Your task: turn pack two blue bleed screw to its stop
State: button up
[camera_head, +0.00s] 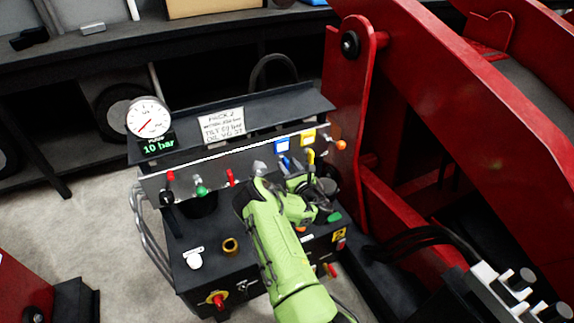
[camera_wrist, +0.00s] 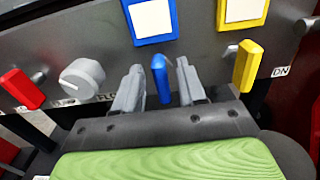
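The blue bleed screw (camera_wrist: 159,78) shows in the wrist view as a small blue handle on the grey panel, below a blue-framed white tag (camera_wrist: 152,17). My gripper (camera_wrist: 160,76) is open, with one grey finger on each side of the blue handle. A narrow gap shows on both sides, so the fingers look apart from it. In the head view my gripper (camera_head: 290,172) is at the panel, below the blue tag (camera_head: 282,145). There the blue handle is hard to make out beside my gripper.
A yellow handle (camera_wrist: 247,66) stands close right of my fingers. A grey knob (camera_wrist: 83,77) and a red handle (camera_wrist: 22,88) are to the left. A gauge (camera_head: 148,118) with a "10 bar" display stands at the panel's left. A red arm structure (camera_head: 350,110) rises on the right.

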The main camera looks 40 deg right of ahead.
grip_shut()
jog(key=shift+m, duration=0.3)
jog(key=shift+s+d+f+m+p, duration=0.1)
jog(key=shift+d+f+m+p, duration=0.3)
jog(key=shift+m, duration=2.55)
jog(key=shift+s+d+f+m+p, duration=0.1)
jog(key=shift+m+p, duration=0.6)
jog(key=shift+m, duration=2.2)
jog(key=shift+d+f+m+p, duration=0.25)
jog(key=shift+m+p, duration=0.3)
jog(key=shift+m, duration=2.4)
jog(key=shift+o, duration=0.4)
grip_release()
